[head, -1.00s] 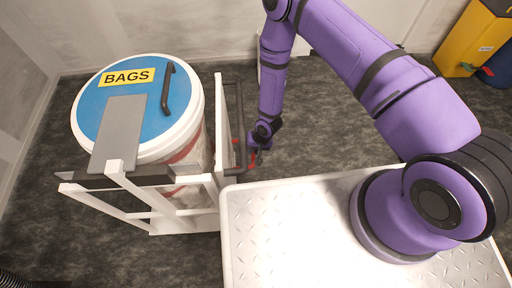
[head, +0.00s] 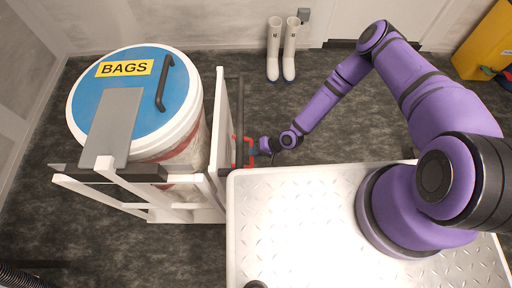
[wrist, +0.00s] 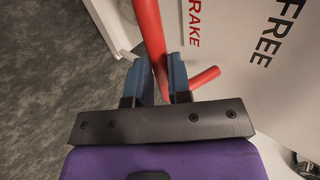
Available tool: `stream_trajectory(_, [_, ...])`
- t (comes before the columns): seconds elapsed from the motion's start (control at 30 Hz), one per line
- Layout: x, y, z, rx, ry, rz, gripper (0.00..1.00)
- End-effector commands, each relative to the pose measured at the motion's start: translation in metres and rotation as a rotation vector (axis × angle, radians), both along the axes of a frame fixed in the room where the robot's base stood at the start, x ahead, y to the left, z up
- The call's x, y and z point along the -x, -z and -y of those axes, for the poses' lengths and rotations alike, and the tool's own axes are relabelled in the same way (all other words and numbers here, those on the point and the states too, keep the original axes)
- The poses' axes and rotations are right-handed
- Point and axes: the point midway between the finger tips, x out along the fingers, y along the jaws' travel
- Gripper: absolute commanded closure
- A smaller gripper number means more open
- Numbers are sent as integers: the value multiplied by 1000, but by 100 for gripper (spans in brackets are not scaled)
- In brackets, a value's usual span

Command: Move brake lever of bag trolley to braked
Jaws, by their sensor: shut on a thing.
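The bag trolley (head: 222,120) is a white frame on the left. It holds a drum (head: 188,150) with a blue lid labelled BAGS. The red brake lever (wrist: 150,35) runs up between my fingers in the wrist view; its red also shows beside the trolley's right side in the head view (head: 237,152). My gripper (wrist: 160,75) is shut on the lever with its blue-padded fingers either side. A white panel (wrist: 240,45) beside it reads BRAKE in red and FREE in black. The lever's far end is out of the wrist view.
My white treadplate deck (head: 290,235) lies close to the trolley's right side. White boots (head: 282,50) stand by the back wall. A yellow cabinet (head: 485,40) is at the far right. Dark floor is clear between trolley and boots.

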Motion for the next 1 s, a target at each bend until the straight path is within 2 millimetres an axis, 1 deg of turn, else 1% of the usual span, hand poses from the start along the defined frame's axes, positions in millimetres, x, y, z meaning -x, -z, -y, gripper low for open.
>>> stream_trajectory(0.03, [1,-1,-4,-27,3,0,100])
stream_trajectory(0.4, [4,8,-7,-122,1,3,100])
stream_trajectory(1.0, [5,11,-8,-152,-4,1,100])
